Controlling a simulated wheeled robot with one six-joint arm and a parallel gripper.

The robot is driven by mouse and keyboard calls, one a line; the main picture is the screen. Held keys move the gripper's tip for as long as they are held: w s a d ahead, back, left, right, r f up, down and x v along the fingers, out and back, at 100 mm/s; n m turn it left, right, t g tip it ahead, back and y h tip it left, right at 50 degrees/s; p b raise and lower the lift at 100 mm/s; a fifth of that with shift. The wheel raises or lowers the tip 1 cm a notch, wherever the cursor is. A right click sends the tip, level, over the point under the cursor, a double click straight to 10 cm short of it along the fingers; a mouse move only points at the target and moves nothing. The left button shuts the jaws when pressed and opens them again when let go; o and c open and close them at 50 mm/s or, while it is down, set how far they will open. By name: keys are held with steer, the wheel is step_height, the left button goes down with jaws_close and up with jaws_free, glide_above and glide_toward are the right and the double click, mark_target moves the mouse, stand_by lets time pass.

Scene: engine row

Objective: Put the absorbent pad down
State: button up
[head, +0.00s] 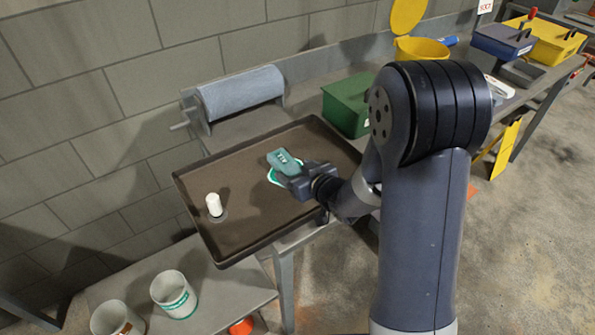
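My gripper (285,170) is over the right half of a dark brown tray (240,208) with a raised rim. A flat white piece with a green edge (272,177), which looks like the absorbent pad, shows just below and left of it. A teal block with a small pale label (283,159) is at the gripper's end; I cannot tell whether it is part of the gripper. The fingertips are hidden, so I cannot see whether they grip the pad or whether the pad touches the tray.
A white cylinder (214,205) stands at the tray's left. A grey roll on a crank stand (240,92) is behind, beside a green box (348,104). Two white tubs (173,293) (115,319) sit on a lower shelf. The tray's middle front is clear.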

steer(key=shift+s+f, duration=0.3)
steer(key=shift+f, duration=0.45)
steer(key=shift+w+r+p, duration=0.15)
steer(key=shift+r+p, duration=0.55)
steer(key=shift+p, duration=0.25)
steer(key=v, duration=1.1)
steer(key=shift+s+d+r, duration=0.15)
steer(key=shift+s+r, duration=0.05)
steer(key=shift+r, duration=0.3)
steer(key=shift+w, duration=0.1)
steer(key=x, duration=1.2)
steer(key=shift+f, duration=0.2)
